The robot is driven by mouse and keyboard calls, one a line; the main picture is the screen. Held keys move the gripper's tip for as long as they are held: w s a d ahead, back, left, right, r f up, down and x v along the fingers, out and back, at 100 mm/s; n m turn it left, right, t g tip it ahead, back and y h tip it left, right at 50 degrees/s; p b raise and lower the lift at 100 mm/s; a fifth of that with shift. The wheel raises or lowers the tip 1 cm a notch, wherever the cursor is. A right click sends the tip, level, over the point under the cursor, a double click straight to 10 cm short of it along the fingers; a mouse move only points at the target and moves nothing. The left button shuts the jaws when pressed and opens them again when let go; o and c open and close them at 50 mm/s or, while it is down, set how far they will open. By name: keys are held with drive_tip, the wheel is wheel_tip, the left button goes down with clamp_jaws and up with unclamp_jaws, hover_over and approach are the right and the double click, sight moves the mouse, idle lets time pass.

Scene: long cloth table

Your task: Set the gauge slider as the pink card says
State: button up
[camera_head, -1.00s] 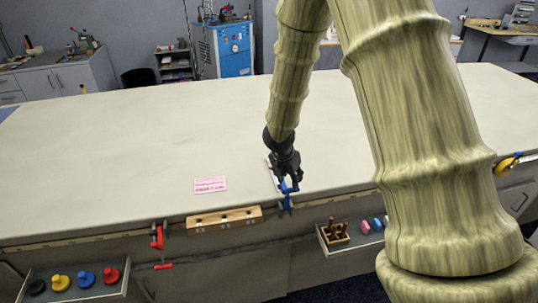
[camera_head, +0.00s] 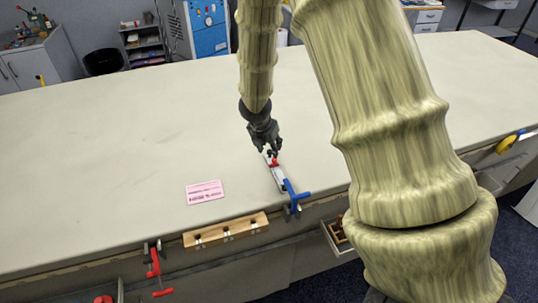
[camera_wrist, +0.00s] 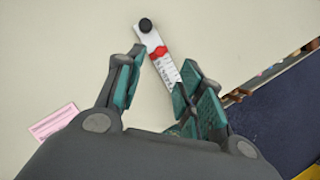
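The gauge (camera_head: 279,180) is a narrow pale rail lying on the table near its front edge. Its red slider (camera_head: 274,162) sits toward the far end; in the wrist view the slider (camera_wrist: 159,52) is close to a round black knob (camera_wrist: 146,25), with printed marks (camera_wrist: 170,75) on the nearer part. My gripper (camera_head: 270,152) is above the slider end. In the wrist view my gripper (camera_wrist: 161,62) is open, its teal-padded fingers on either side of the rail, with nothing held. The pink card (camera_head: 205,192) lies left of the gauge; its writing is too small to read.
A blue clamp (camera_head: 293,195) stands at the gauge's near end on the table edge. A wooden block (camera_head: 226,232) and a red clamp (camera_head: 155,265) are along the front edge to the left. The tabletop (camera_head: 110,150) behind and left is clear.

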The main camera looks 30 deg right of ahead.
sight(274, 159)
drive_tip(key=x, duration=0.6)
drive_tip(key=shift+w+f, duration=0.2)
drive_tip(key=shift+w, duration=0.1)
drive_tip(key=shift+d+f, duration=0.15)
drive_tip(key=shift+f, duration=0.2)
drive_tip(key=shift+s+d+f, duration=0.2)
drive_tip(key=shift+s+f, duration=0.05)
drive_tip(key=shift+f, duration=0.15)
drive_tip(key=shift+w+d+f, duration=0.2)
drive_tip(key=shift+w+f, duration=0.2)
drive_tip(key=shift+f, duration=0.3)
drive_tip(key=shift+s+r, duration=0.2)
drive_tip(key=shift+c, duration=0.3)
drive_tip(key=shift+w+f, duration=0.1)
clamp_jaws()
